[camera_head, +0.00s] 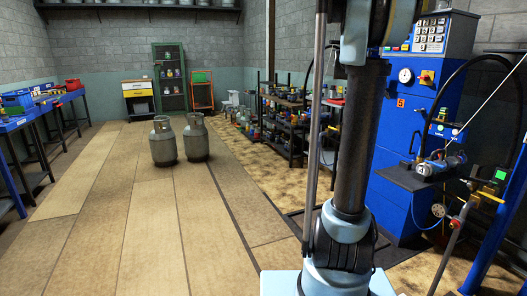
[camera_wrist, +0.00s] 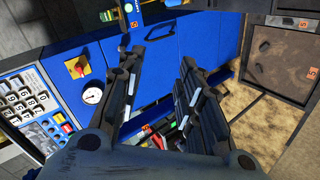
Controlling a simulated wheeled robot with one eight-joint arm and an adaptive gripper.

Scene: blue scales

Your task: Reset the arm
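My arm rises through the right half of the head view, with a light blue base, a dark link and a light blue joint cut off at the top edge. My gripper (camera_wrist: 161,60) shows in the wrist view with its two dark fingers apart and nothing seen between them. The blue scales machine (camera_head: 395,150) stands to the right of my arm in the head view, with a keypad, a dial and a hose. In the wrist view, its blue front (camera_wrist: 200,50) lies beyond the fingers, and its keypad (camera_wrist: 28,100) shows at the left. The gripper is outside the head view.
Two grey gas cylinders (camera_head: 163,142) stand on the floor left of my arm. A dark shelf rack (camera_head: 285,120) with goods stands along the wall. A blue workbench (camera_head: 20,125) is at the far left. The floor (camera_head: 105,220) at the front left is clear.

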